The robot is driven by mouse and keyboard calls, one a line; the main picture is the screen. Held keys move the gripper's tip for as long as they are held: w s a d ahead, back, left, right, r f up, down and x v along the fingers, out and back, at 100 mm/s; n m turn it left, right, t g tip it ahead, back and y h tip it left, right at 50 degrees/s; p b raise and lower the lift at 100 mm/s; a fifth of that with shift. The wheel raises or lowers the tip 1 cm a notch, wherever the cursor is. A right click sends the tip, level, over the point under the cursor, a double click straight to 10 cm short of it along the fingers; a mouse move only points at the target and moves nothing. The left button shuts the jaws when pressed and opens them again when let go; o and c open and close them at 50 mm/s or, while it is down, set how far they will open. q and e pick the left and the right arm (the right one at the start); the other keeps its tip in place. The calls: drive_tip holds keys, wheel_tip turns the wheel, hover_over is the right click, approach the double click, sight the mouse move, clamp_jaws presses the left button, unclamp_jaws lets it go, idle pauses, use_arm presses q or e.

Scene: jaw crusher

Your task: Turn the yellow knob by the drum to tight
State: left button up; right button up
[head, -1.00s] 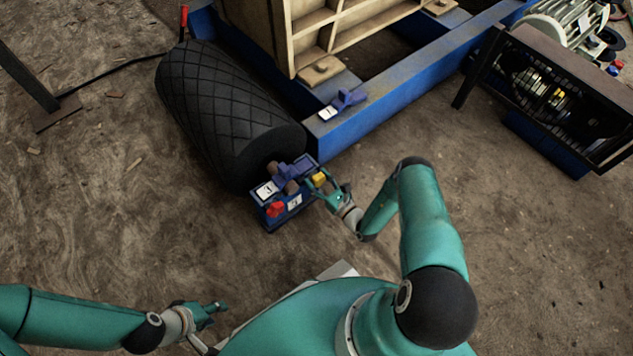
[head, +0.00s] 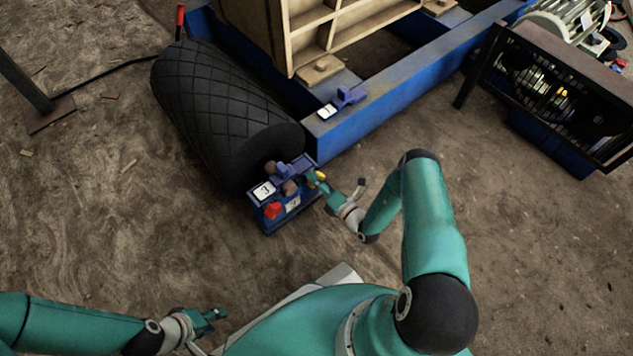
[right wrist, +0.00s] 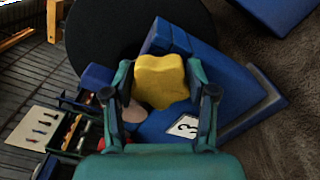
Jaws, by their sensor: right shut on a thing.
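The yellow knob (right wrist: 160,80) sits on the blue bracket (right wrist: 240,90) by the black ribbed drum (head: 225,110). In the right wrist view it lies between the two fingers of my right gripper (right wrist: 163,92), which is shut on it. In the head view the knob (head: 312,179) is small and partly hidden by my right gripper (head: 322,184). My left gripper (head: 217,314) is low on the left, far from the knob; its fingers are too small to tell whether they are open.
A red knob (head: 272,210) and a white plate marked 3 (head: 264,190) are on the same blue bracket. The blue frame beam (head: 375,110) runs behind it. A guarded motor drive (head: 550,90) stands at the right.

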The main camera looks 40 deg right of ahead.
drive_tip(key=m, duration=0.1)
drive_tip(key=m+b, duration=0.1)
drive_tip(key=m, duration=0.2)
drive_tip(key=shift+d+f+m, duration=0.1)
drive_tip(key=shift+f+m, duration=0.2)
drive_tip(key=shift+d+m+b, duration=0.1)
drive_tip(key=shift+m+b, duration=0.45)
drive_tip(key=shift+m, duration=1.15)
drive_tip(key=shift+s, duration=0.1)
drive_tip(key=o, duration=1)
drive_tip(key=shift+o, duration=0.8)
